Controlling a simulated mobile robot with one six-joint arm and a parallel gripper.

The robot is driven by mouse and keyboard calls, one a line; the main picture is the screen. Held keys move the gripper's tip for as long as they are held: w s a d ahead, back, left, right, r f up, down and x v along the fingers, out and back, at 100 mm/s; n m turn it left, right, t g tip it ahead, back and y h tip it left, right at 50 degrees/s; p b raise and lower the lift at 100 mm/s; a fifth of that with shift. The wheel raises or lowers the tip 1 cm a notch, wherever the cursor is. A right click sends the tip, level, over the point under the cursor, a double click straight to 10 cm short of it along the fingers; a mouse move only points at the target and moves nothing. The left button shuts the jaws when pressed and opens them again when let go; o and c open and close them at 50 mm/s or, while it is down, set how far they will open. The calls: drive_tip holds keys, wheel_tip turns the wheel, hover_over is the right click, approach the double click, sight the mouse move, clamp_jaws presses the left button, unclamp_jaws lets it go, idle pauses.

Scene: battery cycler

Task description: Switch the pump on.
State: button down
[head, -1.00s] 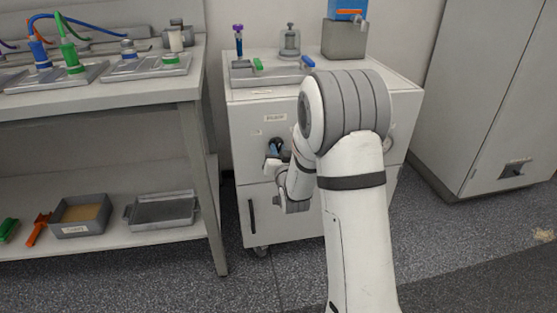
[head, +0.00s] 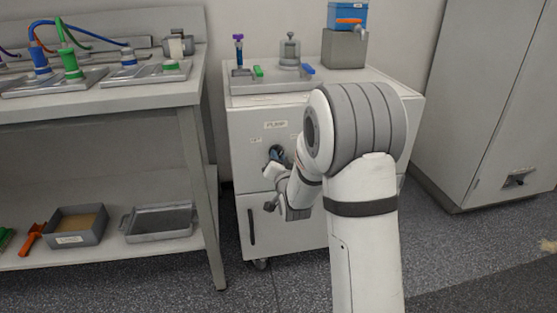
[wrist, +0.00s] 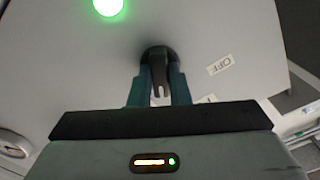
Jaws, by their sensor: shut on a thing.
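The pump switch (wrist: 157,53) is a dark round knob with a grey handle on the pale front panel in the wrist view. My gripper (wrist: 159,82) has its two teal fingers shut on the handle, one on each side. An OFF label (wrist: 219,65) is on the panel to the right of the knob; a second label below it is mostly hidden. A green lamp (wrist: 108,5) glows at the top edge. In the head view my gripper (head: 277,154) is at the white cabinet (head: 240,155), below the PUMP label (head: 276,125); my arm hides part of the front.
A round gauge (wrist: 14,143) is at the left of the wrist view. The cabinet top carries a grey tray (head: 275,86) and a grey block (head: 344,48) with a blue box. A workbench (head: 110,105) stands close at the left, a tall cabinet (head: 470,100) at the right.

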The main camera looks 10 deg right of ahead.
drive_tip(key=c, duration=1.4)
unclamp_jaws()
drive_tip(key=shift+o, duration=0.2)
drive_tip(key=s+p, duration=0.1)
drive_tip(key=s, duration=0.6)
drive_tip(key=shift+s+p, duration=0.35)
drive_tip(key=shift+s, duration=0.05)
